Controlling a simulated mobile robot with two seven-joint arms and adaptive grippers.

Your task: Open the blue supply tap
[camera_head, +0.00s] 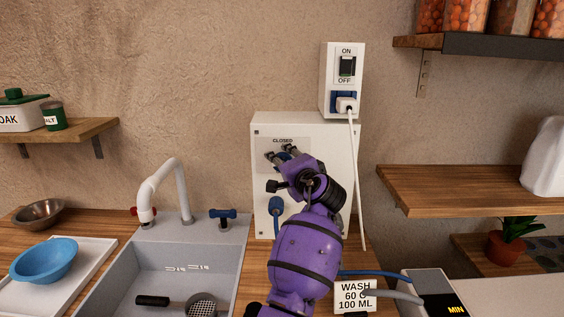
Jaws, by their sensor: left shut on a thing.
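The white panel box (327,129) stands on the counter against the wall, with a label reading CLOSED on its upper front. My left gripper (283,156) is at the box just below that word. It is shut on the blue supply tap, whose handle is mostly hidden by the fingers. A blue hose fitting (276,206) shows on the box front below the gripper. My purple left arm covers much of the box's lower right. My right gripper is not in view.
A switch box (326,80) with a plugged-in white cable (357,180) is above the panel box. The grey sink (180,265) with a white faucet (160,188) and red and blue knobs is to the left. A WASH sign (355,297) stands right of my arm.

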